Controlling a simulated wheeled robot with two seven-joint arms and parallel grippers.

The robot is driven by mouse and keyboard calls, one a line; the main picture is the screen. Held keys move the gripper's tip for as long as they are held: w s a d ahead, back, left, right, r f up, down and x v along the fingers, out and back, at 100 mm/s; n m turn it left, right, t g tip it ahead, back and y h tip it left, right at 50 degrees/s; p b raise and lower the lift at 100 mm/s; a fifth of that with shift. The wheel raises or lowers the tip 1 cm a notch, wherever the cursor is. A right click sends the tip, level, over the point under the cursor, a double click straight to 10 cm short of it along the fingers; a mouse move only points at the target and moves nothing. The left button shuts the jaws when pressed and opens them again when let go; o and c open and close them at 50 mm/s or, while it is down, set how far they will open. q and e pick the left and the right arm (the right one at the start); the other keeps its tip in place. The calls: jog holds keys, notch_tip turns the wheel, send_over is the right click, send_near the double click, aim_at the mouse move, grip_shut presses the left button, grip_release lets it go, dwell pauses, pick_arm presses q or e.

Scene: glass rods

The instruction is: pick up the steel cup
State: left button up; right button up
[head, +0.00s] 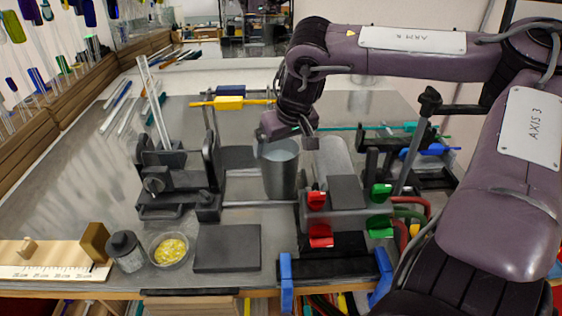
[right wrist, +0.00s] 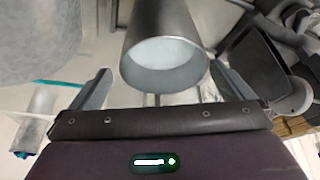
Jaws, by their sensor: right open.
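The steel cup (head: 279,176) stands upright on the grey bench top near the middle of the head view. It is a plain grey tapered cup with its open mouth upward. My right gripper (head: 288,140) is at the cup's rim, partly hiding its top edge. In the right wrist view the cup (right wrist: 165,25) shows its pale inside between the two spread fingers of my right gripper (right wrist: 165,85). The fingers are apart and I see no contact with the cup. My left gripper is not in view.
A grey cylinder (head: 334,160) lies close right of the cup. A dark clamp stand (head: 180,180) is on the left, with upright glass rods (head: 153,103). Red and green clamps (head: 319,236) are in front right. A dish of yellow bits (head: 170,250) and a dark block (head: 228,248) lie front left.

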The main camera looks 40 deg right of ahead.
aim_at(277, 155)
jog(key=p+x, duration=0.2)
jog(key=x, duration=0.3)
jog(key=shift+s+a+f+p, duration=0.1)
jog(key=shift+f+p, duration=0.05)
jog(key=shift+p, duration=0.25)
jog(key=shift+f, duration=0.3)
jog(key=c, duration=1.9)
jog(key=shift+w+r, duration=0.15)
jog(key=shift+w, duration=0.15)
jog(key=shift+c, duration=0.3)
jog(key=shift+r, duration=0.1)
